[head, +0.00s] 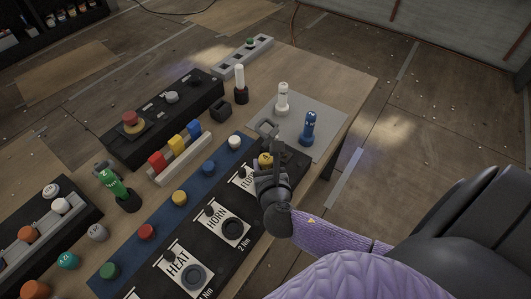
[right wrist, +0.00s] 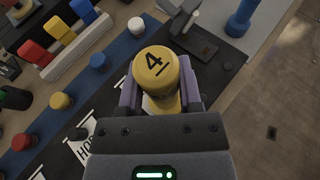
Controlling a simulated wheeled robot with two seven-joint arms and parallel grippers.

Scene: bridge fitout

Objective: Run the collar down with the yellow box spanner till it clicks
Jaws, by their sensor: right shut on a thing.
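The yellow box spanner (head: 265,160), marked 4 on its top, stands upright between the fingers of my right gripper (head: 268,170). The right wrist view shows its yellow cap (right wrist: 155,65) between the purple-sided fingers (right wrist: 160,98), which are shut on it. The gripper is over the far end of the black panel (head: 262,205), at the station whose label (head: 247,180) is partly covered. The collar under the spanner is hidden, so I cannot tell how it sits. My left gripper is out of view.
Stations marked HORN (head: 233,229) and HEAT (head: 193,278) lie nearer on the panel. A blue strip (head: 163,213) with coloured caps runs alongside. A white spanner (head: 282,98) and a blue spanner (head: 308,128) stand on a grey mat (head: 325,110) by the table's right edge.

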